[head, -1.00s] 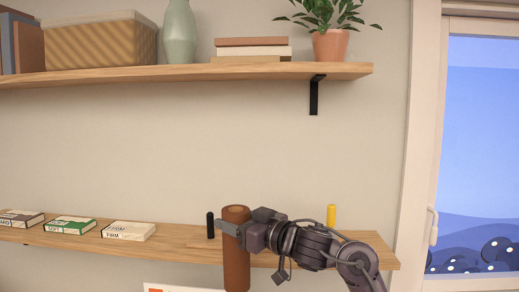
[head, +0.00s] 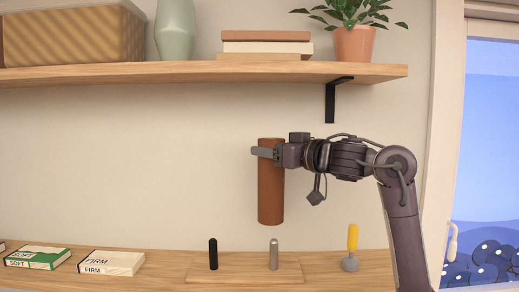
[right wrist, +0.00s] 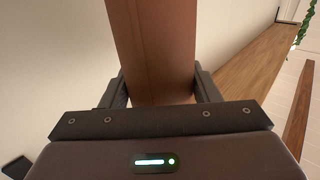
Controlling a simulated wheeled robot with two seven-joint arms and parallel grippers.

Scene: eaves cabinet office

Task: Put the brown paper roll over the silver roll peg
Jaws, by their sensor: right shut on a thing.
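The brown paper roll (head: 271,195) hangs upright in the head view, held near its top by my right gripper (head: 266,152). The right gripper is shut on it, and the roll also fills the space between the fingers in the right wrist view (right wrist: 152,50). The silver roll peg (head: 274,255) stands upright on a wooden base (head: 245,276) on the lower shelf. In the head view the roll's lower end is above the silver peg with a small gap, roughly in line with it. My left gripper is not in view.
A black peg (head: 213,254) stands on the same base, left of the silver one. A yellow-handled tool (head: 352,245) stands to the right. Boxes marked SOFT (head: 38,258) and FIRM (head: 112,263) lie at left. The upper shelf (head: 180,73) overhangs the roll.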

